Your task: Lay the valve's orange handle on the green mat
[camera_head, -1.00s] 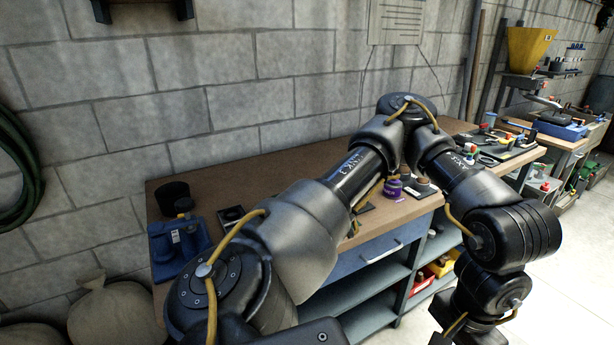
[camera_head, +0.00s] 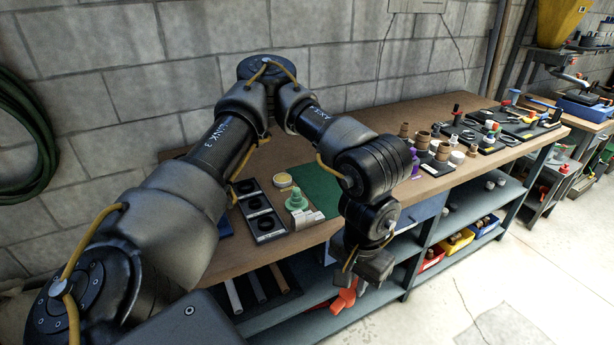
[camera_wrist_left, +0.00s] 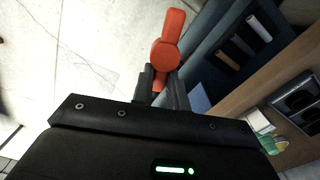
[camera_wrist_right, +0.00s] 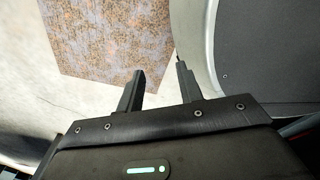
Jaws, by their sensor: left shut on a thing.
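The orange handle (camera_head: 345,297) is in my left gripper (camera_head: 354,283), held out in front of the bench's front edge, lower than the top. In the left wrist view the handle (camera_wrist_left: 167,45) sticks out beyond the fingertips of the left gripper (camera_wrist_left: 161,84), which are shut on it. The green mat (camera_head: 318,187) lies on the bench top, partly hidden behind my left arm. My right gripper (camera_wrist_right: 158,84) shows only in the right wrist view, its fingers apart with nothing between them.
A tray with black rings (camera_head: 262,212) lies further left. Several fittings (camera_head: 441,150) stand to the right. Shelves (camera_head: 440,225) are under the bench top.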

